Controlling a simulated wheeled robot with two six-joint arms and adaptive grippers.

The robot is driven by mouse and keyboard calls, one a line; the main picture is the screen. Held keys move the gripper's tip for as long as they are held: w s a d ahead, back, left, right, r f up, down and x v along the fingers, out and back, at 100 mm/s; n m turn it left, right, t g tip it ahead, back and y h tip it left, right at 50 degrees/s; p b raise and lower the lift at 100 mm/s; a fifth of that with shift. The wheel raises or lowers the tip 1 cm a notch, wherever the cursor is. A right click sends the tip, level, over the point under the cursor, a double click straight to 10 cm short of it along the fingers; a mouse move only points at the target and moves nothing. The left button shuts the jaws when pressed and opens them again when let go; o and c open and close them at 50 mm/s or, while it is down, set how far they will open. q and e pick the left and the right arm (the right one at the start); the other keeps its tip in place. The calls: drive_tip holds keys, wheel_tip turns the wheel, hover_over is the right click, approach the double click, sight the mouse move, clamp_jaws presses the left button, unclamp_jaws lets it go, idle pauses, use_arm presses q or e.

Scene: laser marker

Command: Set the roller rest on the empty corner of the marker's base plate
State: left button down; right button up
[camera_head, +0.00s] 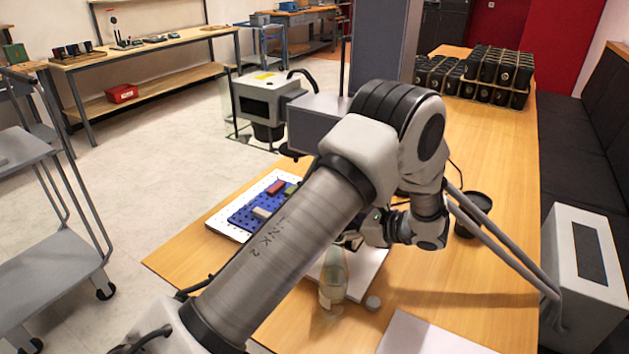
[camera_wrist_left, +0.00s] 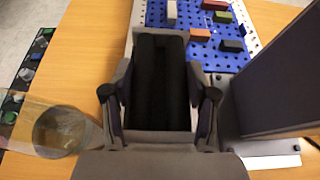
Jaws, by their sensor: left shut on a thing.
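The roller rest (camera_wrist_left: 161,85), a grey piece with a black trough-like middle, sits between the fingers of my left gripper (camera_wrist_left: 160,98) in the left wrist view. The gripper is shut on it. In the head view my left gripper (camera_head: 352,240) is mostly hidden behind my own forearm. The marker's base plate (camera_head: 228,222) is white with a blue perforated top, left of the gripper. Red, green and pale blocks sit on it. Part of the blue plate (camera_wrist_left: 236,62) also shows beyond the roller rest in the wrist view. My right gripper is not in view.
A clear bottle (camera_head: 333,280) stands close below my left gripper; it shows in the wrist view (camera_wrist_left: 60,130) too. The marker's grey column (camera_head: 386,42) rises behind my arm. A dark round pot (camera_head: 473,212) stands to the right. Black parts (camera_head: 495,75) fill the table's far end.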

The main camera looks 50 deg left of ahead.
use_arm(q)
drive_tip(key=f, duration=0.3)
drive_tip(key=d+f, duration=0.1)
drive_tip(key=f, duration=0.1)
drive_tip(key=shift+w+d+f, duration=0.1)
drive_tip(key=shift+w+f, duration=0.15)
drive_tip(key=shift+f, duration=0.05)
drive_tip(key=f, duration=0.3)
drive_tip(key=shift+s+a+f, duration=0.25)
drive_tip(key=shift+a+f, duration=0.1)
drive_tip(key=shift+a, duration=0.05)
drive_tip(key=shift+w+d+f, duration=0.15)
drive_tip(key=shift+f, duration=0.15)
drive_tip(key=shift+c, duration=1.7)
unclamp_jaws()
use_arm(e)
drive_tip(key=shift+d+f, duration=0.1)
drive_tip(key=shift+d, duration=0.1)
use_arm(q)
drive_tip(key=shift+d+r, duration=0.15)
drive_tip(key=shift+r, duration=0.1)
drive_tip(key=b+v, duration=0.1)
drive_tip(key=v, duration=1)
drive_tip(key=shift+w+d, duration=0.15)
drive_tip(key=shift+d, duration=0.2)
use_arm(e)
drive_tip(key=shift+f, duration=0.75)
